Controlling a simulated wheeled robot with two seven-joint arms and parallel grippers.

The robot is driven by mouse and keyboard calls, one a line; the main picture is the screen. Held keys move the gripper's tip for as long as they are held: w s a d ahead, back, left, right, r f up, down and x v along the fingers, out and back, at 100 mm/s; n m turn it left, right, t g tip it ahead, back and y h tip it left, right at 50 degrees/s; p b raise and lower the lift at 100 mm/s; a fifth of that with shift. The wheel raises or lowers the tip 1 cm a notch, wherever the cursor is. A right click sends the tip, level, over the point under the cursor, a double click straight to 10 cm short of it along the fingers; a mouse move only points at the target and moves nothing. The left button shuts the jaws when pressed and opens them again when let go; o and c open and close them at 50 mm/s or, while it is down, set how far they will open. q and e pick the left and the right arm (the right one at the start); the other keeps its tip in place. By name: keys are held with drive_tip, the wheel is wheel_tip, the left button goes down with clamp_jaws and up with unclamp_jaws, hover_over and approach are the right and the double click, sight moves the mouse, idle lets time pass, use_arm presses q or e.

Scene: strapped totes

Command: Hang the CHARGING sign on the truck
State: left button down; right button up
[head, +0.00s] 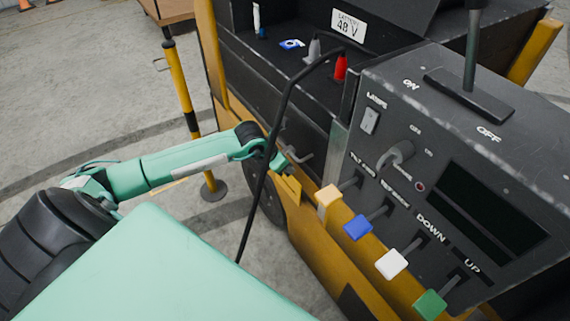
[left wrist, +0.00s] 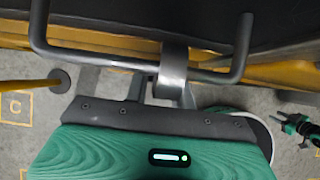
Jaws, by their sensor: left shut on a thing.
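The truck (head: 315,225) stands at the right, a yellow body with a dark grey control panel. My left gripper (head: 285,168) is at the truck's dark side, at a grey bar handle (head: 298,155). In the left wrist view the bar handle (left wrist: 110,58) spans the top, and my left gripper (left wrist: 172,80) is shut on its middle. I cannot make out a sign reading CHARGING in either view.
A black cable (head: 268,150) hangs in front of the handle. A red connector (head: 340,68) and a grey connector (head: 313,50) sit below a 48 V label (head: 348,26). Coloured levers (head: 358,228) jut from the panel. A yellow-black post (head: 183,90) stands left.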

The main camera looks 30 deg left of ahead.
use_arm(q)
drive_tip(key=c, duration=1.1)
unclamp_jaws()
drive_tip(key=shift+s+r, duration=0.1)
drive_tip(key=shift+s+a+r, duration=0.1)
drive_tip(key=shift+s+r, duration=0.05)
drive_tip(key=shift+r, duration=0.1)
drive_tip(key=b+v, duration=0.1)
drive_tip(key=v, duration=1.2)
use_arm(e)
drive_tip(key=shift+w+a+r, duration=0.2)
drive_tip(key=shift+w+r, duration=0.25)
drive_tip(key=shift+r, duration=0.2)
drive_tip(key=shift+w+a+r, duration=0.15)
drive_tip(key=shift+w+r, duration=0.3)
drive_tip(key=shift+r, duration=0.2)
use_arm(q)
drive_tip(key=shift+s, duration=0.1)
